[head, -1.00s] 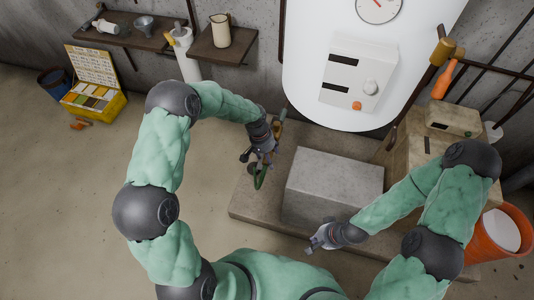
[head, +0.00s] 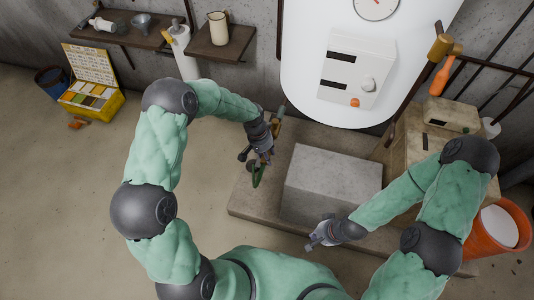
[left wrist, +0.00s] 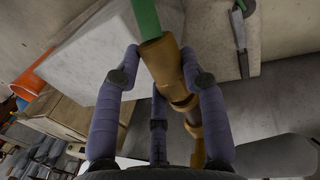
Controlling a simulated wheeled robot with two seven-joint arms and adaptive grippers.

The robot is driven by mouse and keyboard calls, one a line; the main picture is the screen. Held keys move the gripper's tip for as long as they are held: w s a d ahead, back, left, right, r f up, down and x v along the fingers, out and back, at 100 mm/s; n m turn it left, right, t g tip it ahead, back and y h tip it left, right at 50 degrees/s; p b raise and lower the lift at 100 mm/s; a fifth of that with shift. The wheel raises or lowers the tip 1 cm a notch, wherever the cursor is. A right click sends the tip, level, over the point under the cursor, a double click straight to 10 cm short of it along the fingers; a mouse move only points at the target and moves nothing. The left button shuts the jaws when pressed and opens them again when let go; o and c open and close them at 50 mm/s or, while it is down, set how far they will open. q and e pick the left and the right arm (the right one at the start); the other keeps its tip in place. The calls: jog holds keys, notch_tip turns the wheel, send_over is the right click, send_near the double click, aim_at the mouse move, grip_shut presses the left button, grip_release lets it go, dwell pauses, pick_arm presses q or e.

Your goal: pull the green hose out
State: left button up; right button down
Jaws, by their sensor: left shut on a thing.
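In the left wrist view the green hose (left wrist: 145,18) enters the end of a brown brass-coloured fitting (left wrist: 163,60). The fingers of my left gripper (left wrist: 160,75) lie on both sides of this fitting and are shut on it. The fitting's far end runs down between the fingers and is partly hidden. My right gripper (head: 318,241) hangs in front of the grey block, away from the hose; its fingers are too small to judge.
A pale grey block (head: 333,180) stands on a low slab (head: 240,205) right of the hose. A white tank (head: 310,70) with a dial rises behind. A wooden box (head: 412,150) and an orange bucket (head: 490,240) are at right. Floor at left is mostly clear.

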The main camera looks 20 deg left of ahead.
pick_arm(q)
jog(key=shift+s+a+p, duration=0.1)
jog(key=shift+s+p, duration=0.6)
jog(key=shift+s, duration=2.2)
jog(key=shift+r, duration=0.1)
jog(key=d+p+v, duration=0.1)
jog(key=p+v, duration=0.4)
jog(key=v, duration=0.2)
jog(key=shift+d+r+p, duration=0.25)
jog(key=shift+r+p, duration=0.1)
jog(key=shift+r, duration=0.2)
